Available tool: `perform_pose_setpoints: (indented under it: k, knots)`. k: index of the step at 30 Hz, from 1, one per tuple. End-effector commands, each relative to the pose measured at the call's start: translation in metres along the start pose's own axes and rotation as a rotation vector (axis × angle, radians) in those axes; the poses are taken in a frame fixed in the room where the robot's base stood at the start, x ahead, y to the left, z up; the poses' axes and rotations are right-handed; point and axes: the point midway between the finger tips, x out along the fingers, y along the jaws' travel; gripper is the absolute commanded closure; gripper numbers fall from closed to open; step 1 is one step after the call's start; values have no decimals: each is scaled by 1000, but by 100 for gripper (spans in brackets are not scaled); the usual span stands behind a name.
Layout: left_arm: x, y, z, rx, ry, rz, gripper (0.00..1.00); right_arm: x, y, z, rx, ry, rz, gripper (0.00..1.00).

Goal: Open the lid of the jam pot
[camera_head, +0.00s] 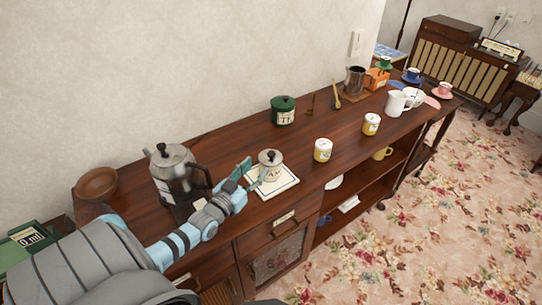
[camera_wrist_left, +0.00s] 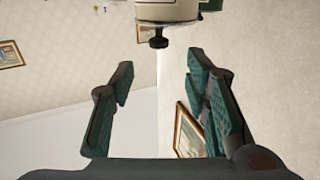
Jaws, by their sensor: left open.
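The jam pot (camera_head: 271,174) is a small cream pot with a dark-lettered label. In the left wrist view the gripper (camera_wrist_left: 158,80) is open and empty. There the pot (camera_wrist_left: 168,9) appears upside down at the top edge, its knob (camera_wrist_left: 158,42) beyond the fingertips. My right gripper is not in view.
A glass and metal coffee pot (camera_head: 177,175) stands close behind my left arm. A brown bowl (camera_head: 97,183) is further left. The sideboard (camera_head: 235,145) has bare wood behind the pot.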

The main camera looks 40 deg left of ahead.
Motion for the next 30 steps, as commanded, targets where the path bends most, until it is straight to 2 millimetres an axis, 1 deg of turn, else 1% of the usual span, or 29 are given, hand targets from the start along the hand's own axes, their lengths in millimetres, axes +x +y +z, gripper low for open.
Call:
perform_pose_setpoints:
  k: [1, 6, 9, 12, 17, 25, 26, 30]
  knots:
    - [14, 0, 7, -1, 4, -1, 57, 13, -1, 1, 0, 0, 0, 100]
    - [54, 1, 10, 0, 3, 1, 57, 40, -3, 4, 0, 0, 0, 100]
    - [72, 1, 11, -1, 2, 0, 57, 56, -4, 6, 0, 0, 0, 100]
    - [83, 1, 11, 0, -1, 1, 57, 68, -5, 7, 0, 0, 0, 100]
    - [93, 1, 7, 0, -1, 1, 57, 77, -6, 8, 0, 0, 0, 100]
    - [95, 1, 3, 0, -3, 1, 57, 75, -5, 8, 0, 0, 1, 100]
    - [95, 1, 3, 0, -3, 1, 59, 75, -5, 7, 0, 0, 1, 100]
    - [95, 1, 3, 0, -3, 1, 82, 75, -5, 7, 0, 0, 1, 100]
